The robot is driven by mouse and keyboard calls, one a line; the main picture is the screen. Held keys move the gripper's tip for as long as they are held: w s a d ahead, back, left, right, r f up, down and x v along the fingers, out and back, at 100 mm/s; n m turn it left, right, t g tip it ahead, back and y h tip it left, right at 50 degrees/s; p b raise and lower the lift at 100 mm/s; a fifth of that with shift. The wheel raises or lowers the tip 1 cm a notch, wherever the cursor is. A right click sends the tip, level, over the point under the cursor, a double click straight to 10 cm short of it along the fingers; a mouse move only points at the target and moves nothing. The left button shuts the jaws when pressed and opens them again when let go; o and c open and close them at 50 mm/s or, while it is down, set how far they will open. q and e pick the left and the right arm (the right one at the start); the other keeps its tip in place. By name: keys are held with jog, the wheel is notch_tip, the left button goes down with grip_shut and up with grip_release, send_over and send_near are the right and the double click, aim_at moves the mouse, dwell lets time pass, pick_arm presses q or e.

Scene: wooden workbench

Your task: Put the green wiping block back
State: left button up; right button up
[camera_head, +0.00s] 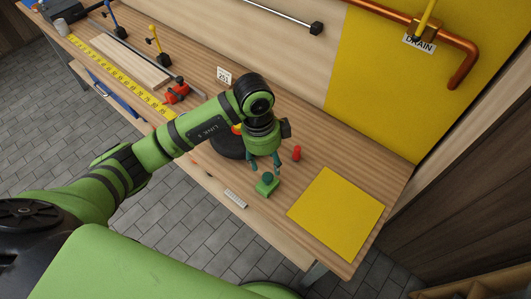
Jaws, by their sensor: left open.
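The green wiping block (267,187) sits on the wooden workbench near its front edge, with a darker round knob on top. My left gripper (264,168) points down just above the block. Its two teal fingers are apart, on either side of and slightly above the knob. I cannot tell whether a finger touches it. My right gripper is not in view.
A yellow sheet (337,212) lies right of the block. A small red piece (297,153) stands behind it. A black round base (228,145) is partly hidden by my left arm. A small grey ribbed piece (235,198) lies at the front edge. A copper pipe (464,62) runs along the back panel.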

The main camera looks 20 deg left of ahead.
aim_at(265, 174)
pick_arm(q)
jog(key=shift+a+r+b, duration=0.15)
jog(key=shift+r, duration=0.85)
jog(key=shift+a+r+b, duration=0.1)
jog(key=shift+r+b, duration=0.05)
jog(key=shift+r, duration=0.85)
dwell(0.4)
